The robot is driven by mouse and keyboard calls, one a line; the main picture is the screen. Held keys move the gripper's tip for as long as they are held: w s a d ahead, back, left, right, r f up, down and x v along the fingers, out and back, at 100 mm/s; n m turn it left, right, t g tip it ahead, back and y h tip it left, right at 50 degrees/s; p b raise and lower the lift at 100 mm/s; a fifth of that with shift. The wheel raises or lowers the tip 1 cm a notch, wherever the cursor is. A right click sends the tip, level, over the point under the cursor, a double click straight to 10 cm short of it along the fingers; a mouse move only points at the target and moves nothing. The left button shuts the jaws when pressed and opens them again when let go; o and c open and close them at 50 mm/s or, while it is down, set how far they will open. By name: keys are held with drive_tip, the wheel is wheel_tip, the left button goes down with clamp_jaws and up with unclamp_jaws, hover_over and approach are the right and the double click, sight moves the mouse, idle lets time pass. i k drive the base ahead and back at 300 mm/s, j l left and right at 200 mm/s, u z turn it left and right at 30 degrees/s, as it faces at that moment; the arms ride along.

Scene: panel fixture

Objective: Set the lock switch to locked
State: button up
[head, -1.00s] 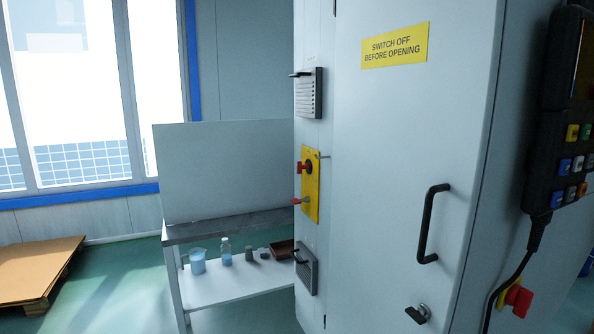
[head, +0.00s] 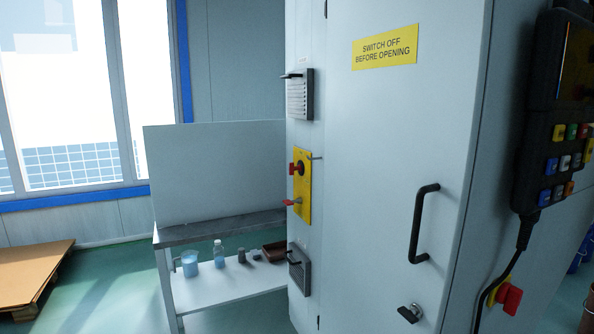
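A yellow switch plate (head: 304,187) is on the narrow left side face of the white cabinet, seen at a steep angle. It carries a red rotary handle (head: 297,168) at the top and a smaller red lever or key-like part (head: 290,202) below. Which of these is the lock switch, and its setting, I cannot tell from here. Another red switch on a yellow plate (head: 509,298) is at the lower right of the cabinet. My gripper is not in view.
The cabinet door (head: 385,130) has a black handle (head: 421,222) and a small latch (head: 410,313). A control pendant (head: 545,150) hangs at the right with its cable. A bench (head: 215,229) with beakers and bottles stands left. A pallet (head: 35,270) lies on the floor, with open floor between.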

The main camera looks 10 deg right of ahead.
sight(292, 168)
drive_tip(key=i+j+z, duration=0.2)
drive_tip(key=i+j, duration=1.9)
drive_tip(key=i, duration=0.1)
